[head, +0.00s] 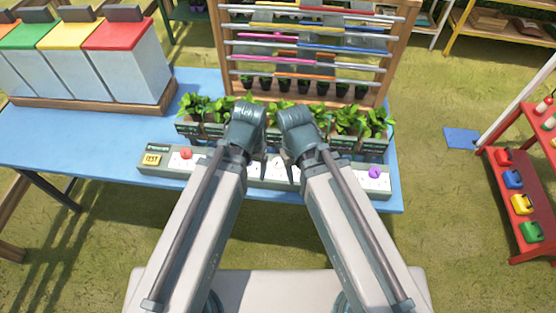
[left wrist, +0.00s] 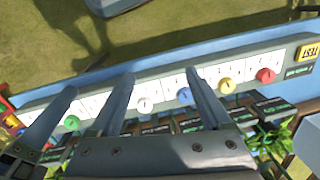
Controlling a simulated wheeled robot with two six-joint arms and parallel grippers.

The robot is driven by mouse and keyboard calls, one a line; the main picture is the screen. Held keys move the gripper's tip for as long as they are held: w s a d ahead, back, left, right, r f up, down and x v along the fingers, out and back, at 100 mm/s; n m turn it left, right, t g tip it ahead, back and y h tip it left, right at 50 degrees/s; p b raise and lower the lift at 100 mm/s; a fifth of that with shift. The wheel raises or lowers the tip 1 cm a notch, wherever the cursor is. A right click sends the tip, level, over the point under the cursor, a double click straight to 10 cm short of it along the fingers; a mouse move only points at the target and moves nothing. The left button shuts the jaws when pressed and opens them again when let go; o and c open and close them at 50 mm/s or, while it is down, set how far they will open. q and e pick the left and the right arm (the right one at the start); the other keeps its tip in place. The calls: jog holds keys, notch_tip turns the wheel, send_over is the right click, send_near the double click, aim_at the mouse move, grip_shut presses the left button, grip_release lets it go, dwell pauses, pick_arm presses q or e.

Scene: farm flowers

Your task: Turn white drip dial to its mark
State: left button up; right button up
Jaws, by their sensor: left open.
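The white dial (left wrist: 144,105) is a small round knob with a pointer line on a pale plate of the long grey dial panel (left wrist: 285,52). In the left wrist view it shows between the fingers of my left gripper (left wrist: 160,76), nearer the left finger. The blue dial (left wrist: 185,96) also shows between them, by the right finger. My left gripper is open and empty; I cannot tell its height above the panel. In the head view my left gripper (head: 256,163) and right gripper (head: 291,168) hang side by side over the panel's middle. The right fingers are partly hidden.
The panel also bears red (head: 187,153), purple (head: 375,172), yellow (left wrist: 227,86) and green (left wrist: 71,122) dials and a yellow TEST button (head: 152,160). Potted plants (head: 345,120) stand close behind it on the blue table (head: 90,135). Lidded bins (head: 125,65) stand left.

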pick_arm(q)
jog(key=w+a+n, duration=0.2)
jog(key=w+a, duration=0.1)
jog(key=a, duration=0.1)
jog(key=n+h, duration=0.1)
jog(key=n, duration=0.5)
send_over(278, 162)
jog(key=shift+a, duration=0.15)
jog(key=shift+f, duration=0.2)
notch_tip(278, 162, down, 14)
jog(key=b, duration=1.3)
jog(key=shift+w+r+b, duration=0.1)
jog(key=shift+r+b, duration=0.15)
jog(key=shift+b, duration=0.15)
jog(key=shift+c, duration=0.2)
